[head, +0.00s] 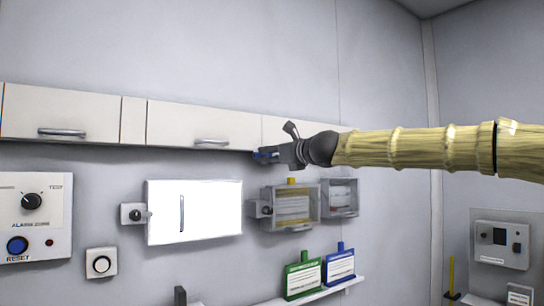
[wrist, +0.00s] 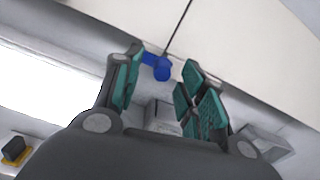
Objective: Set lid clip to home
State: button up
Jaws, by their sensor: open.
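My gripper (head: 276,146) is at the lower edge of the white wall cabinets, with its fingers spread. In the wrist view my gripper (wrist: 165,85) is open, one teal-padded finger on each side. A small blue piece (wrist: 162,68) shows between the fingertips, by the cabinet edge. I cannot tell whether it touches a finger, or whether it is the lid clip. In the head view a blue patch (head: 266,155) shows at the fingertips. A clear box (head: 294,206) with a yellow tab (head: 291,181) on top hangs on the wall below my gripper.
A bright white panel (head: 195,212) is left of the clear box. A second clear box (head: 342,197) is to its right. Green (head: 303,277) and blue (head: 340,266) pouches stand on a shelf below. A control panel (head: 33,218) is at far left. Cabinets (head: 75,115) line the wall.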

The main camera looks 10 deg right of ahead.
jog(key=v, duration=1.1)
